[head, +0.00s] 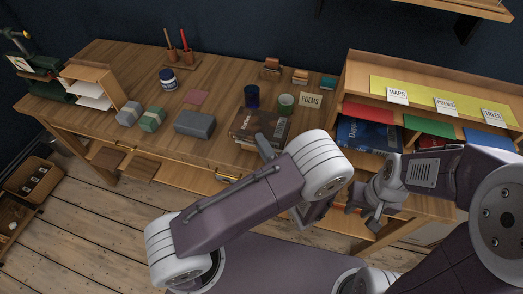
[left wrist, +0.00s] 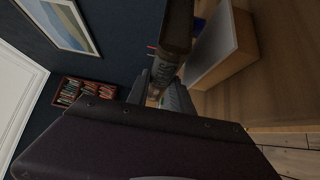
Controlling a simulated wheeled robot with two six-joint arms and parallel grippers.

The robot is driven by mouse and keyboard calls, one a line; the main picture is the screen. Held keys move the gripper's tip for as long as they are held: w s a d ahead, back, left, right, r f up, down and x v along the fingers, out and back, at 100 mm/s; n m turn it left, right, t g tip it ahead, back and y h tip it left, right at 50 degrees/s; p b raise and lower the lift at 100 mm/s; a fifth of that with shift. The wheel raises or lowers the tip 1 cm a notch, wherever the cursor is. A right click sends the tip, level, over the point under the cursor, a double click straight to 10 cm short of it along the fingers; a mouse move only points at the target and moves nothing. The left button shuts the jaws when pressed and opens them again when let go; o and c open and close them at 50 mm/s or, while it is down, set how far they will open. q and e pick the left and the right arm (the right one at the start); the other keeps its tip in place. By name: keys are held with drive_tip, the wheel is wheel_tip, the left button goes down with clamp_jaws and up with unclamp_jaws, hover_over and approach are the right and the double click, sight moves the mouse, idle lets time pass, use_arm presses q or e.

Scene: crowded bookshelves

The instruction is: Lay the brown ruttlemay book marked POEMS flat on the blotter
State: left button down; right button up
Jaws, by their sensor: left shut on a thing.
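My left gripper (head: 266,146) reaches over the desk's front, partly hidden behind my own arm. I cannot make out the blotter with certainty.
A labelled shelf unit (head: 362,88) with a blue book (head: 364,134) stands right.

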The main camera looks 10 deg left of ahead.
use_arm(q)
wheel_tip(320, 180, down, 4)
drive_tip(key=shift+s+d+r, duration=0.1)
drive_tip(key=shift+s, duration=0.05)
drive_tip(key=shift+f, duration=0.3)
drive_tip(key=shift+b, duration=0.3)
drive_tip(key=shift+f, duration=0.15)
drive_tip(key=c, duration=1.1)
unclamp_jaws()
